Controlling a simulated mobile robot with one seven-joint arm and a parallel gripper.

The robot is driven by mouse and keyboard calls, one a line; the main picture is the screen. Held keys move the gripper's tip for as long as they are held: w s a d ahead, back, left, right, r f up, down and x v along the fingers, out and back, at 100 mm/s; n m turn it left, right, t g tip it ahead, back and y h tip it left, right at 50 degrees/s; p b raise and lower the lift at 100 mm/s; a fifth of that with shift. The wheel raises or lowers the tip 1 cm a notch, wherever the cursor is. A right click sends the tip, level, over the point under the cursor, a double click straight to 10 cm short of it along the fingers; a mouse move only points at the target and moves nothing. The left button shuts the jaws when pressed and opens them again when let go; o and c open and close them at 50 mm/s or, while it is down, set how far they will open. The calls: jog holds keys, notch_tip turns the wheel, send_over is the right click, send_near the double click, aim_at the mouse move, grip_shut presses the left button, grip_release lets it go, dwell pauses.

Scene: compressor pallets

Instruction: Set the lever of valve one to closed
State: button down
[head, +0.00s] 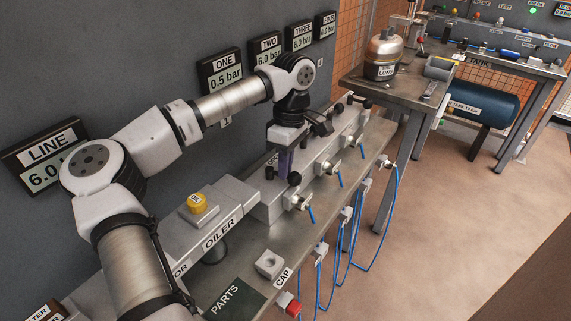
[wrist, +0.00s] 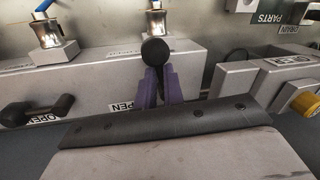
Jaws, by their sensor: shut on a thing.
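My gripper (head: 287,170) points down at the manifold (head: 315,165), at its end nearest the oiler. In the wrist view, its purple fingers (wrist: 160,88) are shut around a black lever (wrist: 153,52) with a round knob, which sticks out past the fingertips toward the manifold's front edge. This is the lever nearest the oiler, seemingly valve one. An "OPEN" label (wrist: 121,106) lies just left of the fingers. The lever's pivot is hidden by the fingers and gripper body. The display marked ONE (head: 224,80) reads 0.5 bar.
Another black lever (wrist: 40,110) lies left in the wrist view. The oiler (head: 222,235) with its yellow cap (head: 198,203) stands beside the manifold. Blue hoses (head: 392,215) hang off the bench front. Displays TWO (head: 266,49) and THREE (head: 300,36) read 6.0 bar.

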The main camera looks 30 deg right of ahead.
jog(key=shift+s+a+m, duration=0.2)
jog(key=shift+s+m, duration=0.05)
jog(key=shift+m, duration=0.85)
jog(key=c, duration=1.5)
grip_release()
jog(key=shift+a, duration=0.1)
notch_tip(320, 180, up, 14)
jog(key=w+d, duration=0.1)
jog(key=d, duration=0.1)
jog(key=shift+d+f+b, duration=0.2)
jog(key=shift+d+b, duration=0.05)
jog(key=shift+b, duration=0.1)
